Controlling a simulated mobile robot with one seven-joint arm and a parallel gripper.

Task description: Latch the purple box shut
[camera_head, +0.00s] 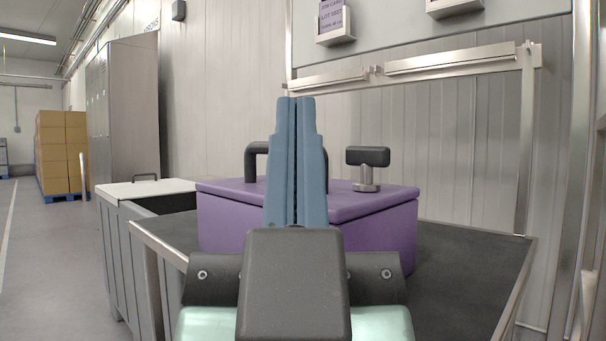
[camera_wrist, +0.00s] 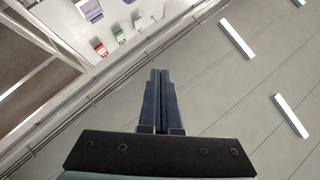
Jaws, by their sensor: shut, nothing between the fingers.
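The purple box (camera_head: 371,234) stands on a dark work surface in the head view, with its lid (camera_head: 357,199) resting on top. A black bar handle (camera_head: 254,158) rises from the lid's left part. A black T-shaped knob (camera_head: 367,157) on a metal stem stands at the lid's right; it looks like the latch. My gripper (camera_head: 295,99) is shut and empty, pointing up in front of the box and hiding its middle. The wrist view shows my gripper's shut fingers (camera_wrist: 160,72) against the ceiling and upper wall; the box is not in that view.
The dark work surface (camera_head: 465,275) has a raised metal rim and bare room right of the box. A metal frame (camera_head: 525,140) stands behind and to the right. A grey bin (camera_head: 125,240) with a pale lid stands at left. Stacked cartons (camera_head: 62,150) are far left.

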